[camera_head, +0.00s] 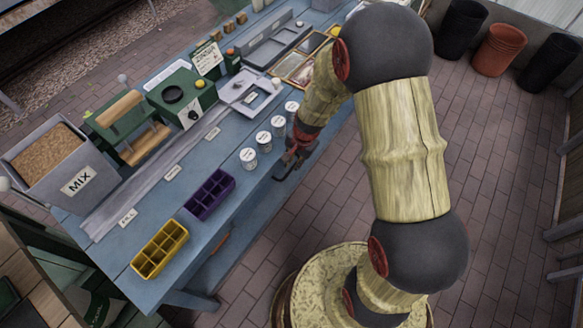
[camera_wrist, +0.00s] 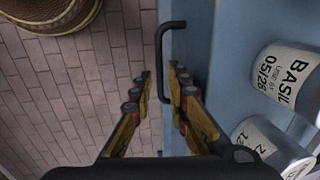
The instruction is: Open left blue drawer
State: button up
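A dark bar handle (camera_wrist: 159,60) sticks out from the blue table front (camera_wrist: 179,140) in the wrist view. The drawer's own outline cannot be made out, and no gap shows at the front. My gripper (camera_wrist: 160,82) is open, one finger on each side of the handle's bar as seen from the wrist. The right finger overlaps the blue front and part of the handle. Whether the fingers touch the handle I cannot tell. In the head view my gripper (camera_head: 291,160) is at the table's right edge, beside the white-lidded jars.
Labelled jars (camera_wrist: 287,75) stand on the tabletop close to my gripper. A purple tray (camera_head: 209,194) and a yellow tray (camera_head: 160,249) lie along the table's near edge. The brick floor (camera_head: 480,130) right of the table is open, with several pots (camera_head: 499,50) beyond.

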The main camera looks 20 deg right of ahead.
aim_at(291, 169)
jog(key=f, duration=0.2)
jog(key=f+b, duration=0.1)
jog(key=shift+w+a+f, duration=0.15)
jog(key=shift+w+f, duration=0.1)
jog(key=shift+f, duration=0.1)
jog(key=shift+c, duration=1)
grip_shut()
